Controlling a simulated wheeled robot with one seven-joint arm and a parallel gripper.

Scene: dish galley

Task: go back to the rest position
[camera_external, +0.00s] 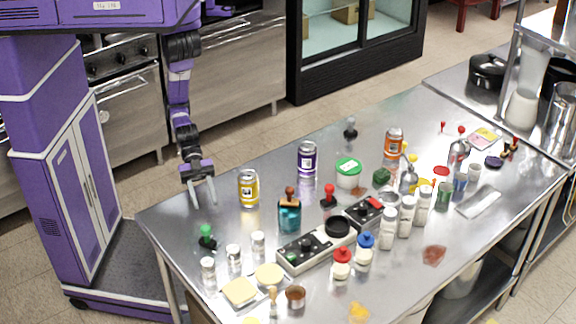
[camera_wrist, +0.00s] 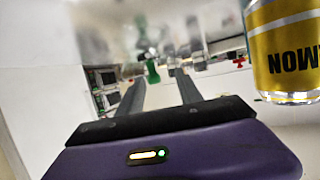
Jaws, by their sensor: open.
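My gripper (camera_external: 203,191) hangs at the left edge of the steel table (camera_external: 180,222), its fingers pointing down, spread apart with nothing between them. In the wrist view my gripper (camera_wrist: 158,88) also shows two separate fingers with an empty gap. A yellow can (camera_external: 248,188) stands upright on the table to the right of my gripper, apart from it. The same yellow can (camera_wrist: 285,45) shows large at the right of the wrist view, its label upside down. My arm reaches down from the purple body at the left.
The table is crowded: a purple can (camera_external: 307,159), an orange can (camera_external: 394,142), a teal bottle (camera_external: 289,216), a green-lidded tub (camera_external: 348,174), a green-topped stopper (camera_external: 207,238) and several white shakers. Ovens (camera_external: 130,110) stand behind my arm. The table's back left corner is mostly bare.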

